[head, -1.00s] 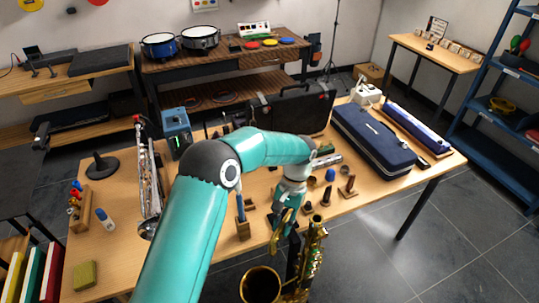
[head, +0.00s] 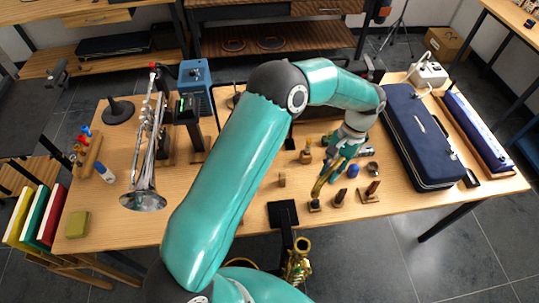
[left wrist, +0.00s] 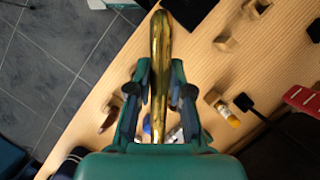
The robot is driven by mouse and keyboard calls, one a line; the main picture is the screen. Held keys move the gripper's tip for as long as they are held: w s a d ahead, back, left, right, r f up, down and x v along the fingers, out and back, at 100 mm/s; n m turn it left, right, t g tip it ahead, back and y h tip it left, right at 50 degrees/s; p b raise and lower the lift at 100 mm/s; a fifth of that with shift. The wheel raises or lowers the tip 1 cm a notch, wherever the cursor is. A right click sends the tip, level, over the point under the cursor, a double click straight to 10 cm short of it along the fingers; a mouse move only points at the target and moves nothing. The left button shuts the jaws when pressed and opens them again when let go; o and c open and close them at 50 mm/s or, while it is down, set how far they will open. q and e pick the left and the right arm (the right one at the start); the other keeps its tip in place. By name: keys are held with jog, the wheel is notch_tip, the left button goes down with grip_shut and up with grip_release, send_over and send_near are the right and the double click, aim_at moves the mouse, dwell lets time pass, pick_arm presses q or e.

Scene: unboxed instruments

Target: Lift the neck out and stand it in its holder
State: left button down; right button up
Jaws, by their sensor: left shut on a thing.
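The curved gold neck (left wrist: 160,62) is between the fingers of my left gripper (left wrist: 160,80), which is shut on it. In the head view, this gripper (head: 335,170) is over the table's right part, with the neck (head: 320,187) hanging below it, tilted. I cannot tell whether its lower end touches anything. A small wooden block (head: 282,180) stands left of the gripper; it may be the holder, but I cannot tell. The gold saxophone body (head: 298,262) is at the table's front edge, partly hidden by my arm. My right gripper is not in view.
Small stands and parts crowd the gripper, including a dark-topped piece on a wooden base (head: 371,192). A blue case (head: 418,140) lies to the right. A black pad (head: 284,213) is at the front. A trumpet (head: 147,160) stands left. The front-left tabletop is fairly clear.

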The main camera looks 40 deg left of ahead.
pick_arm(q)
jog(key=shift+s+a, duration=0.1)
jog(key=shift+a, duration=0.15)
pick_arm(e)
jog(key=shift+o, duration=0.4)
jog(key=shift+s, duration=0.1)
pick_arm(q)
jog(key=s+a+f+m+t+y+b, duration=0.1)
jog(key=s+a+f+m+b, duration=0.15)
jog(key=a, duration=0.55)
jog(key=s+a+f+m+y+b, duration=0.15)
jog(key=s+a+m+b, duration=0.25)
jog(key=a, duration=0.5)
jog(key=shift+d+f+b, duration=0.2)
jog(key=shift+f+b, duration=1.2)
jog(key=shift+f, duration=1.15)
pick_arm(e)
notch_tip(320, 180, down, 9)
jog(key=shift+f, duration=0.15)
pick_arm(q)
jog(key=shift+s, duration=0.15)
jog(key=shift+s+d+m, duration=0.2)
jog(key=shift+m, duration=0.45)
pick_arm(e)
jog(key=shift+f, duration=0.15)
pick_arm(q)
jog(key=shift+f+b, duration=1.2)
jog(key=shift+b, duration=0.05)
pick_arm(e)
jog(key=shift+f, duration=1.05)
